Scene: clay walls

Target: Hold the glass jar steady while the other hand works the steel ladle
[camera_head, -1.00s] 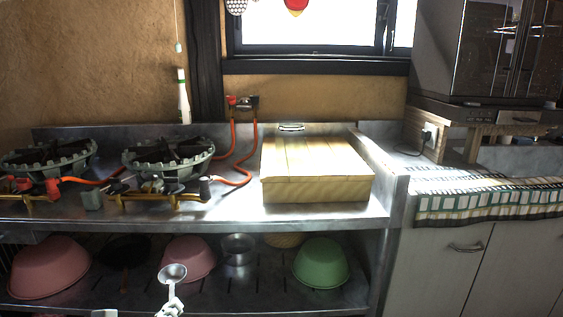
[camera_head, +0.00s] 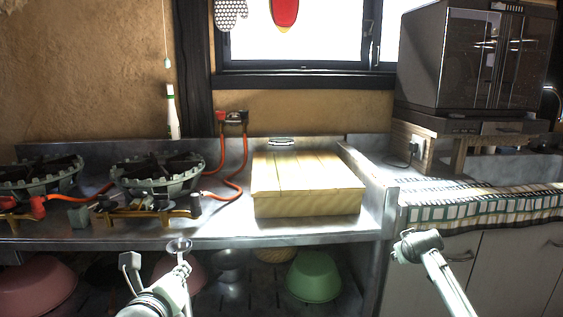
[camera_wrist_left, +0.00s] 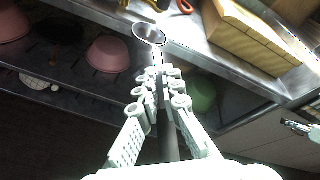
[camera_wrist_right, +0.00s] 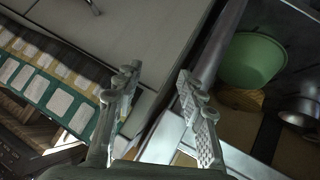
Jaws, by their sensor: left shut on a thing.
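The steel ladle (camera_head: 179,246) is in front of the metal counter's front edge, bowl up. In the left wrist view its round bowl (camera_wrist_left: 150,33) lies beyond the fingertips, with the handle running back between them. My left gripper (camera_head: 182,270) is shut on the ladle handle (camera_wrist_left: 157,62). My right gripper (camera_head: 418,246) is raised at the right, in front of the cabinet. In the right wrist view its fingers (camera_wrist_right: 162,88) are apart with nothing between them. I cannot make out a glass jar in any view.
A wooden box (camera_head: 307,190) stands on the metal counter (camera_head: 225,232), right of two gas burners (camera_head: 157,172). The shelf below holds a green bowl (camera_head: 314,277), pink bowls (camera_head: 38,285) and a metal pot (camera_wrist_right: 300,108). A patterned cloth (camera_head: 480,206) covers the right-hand counter.

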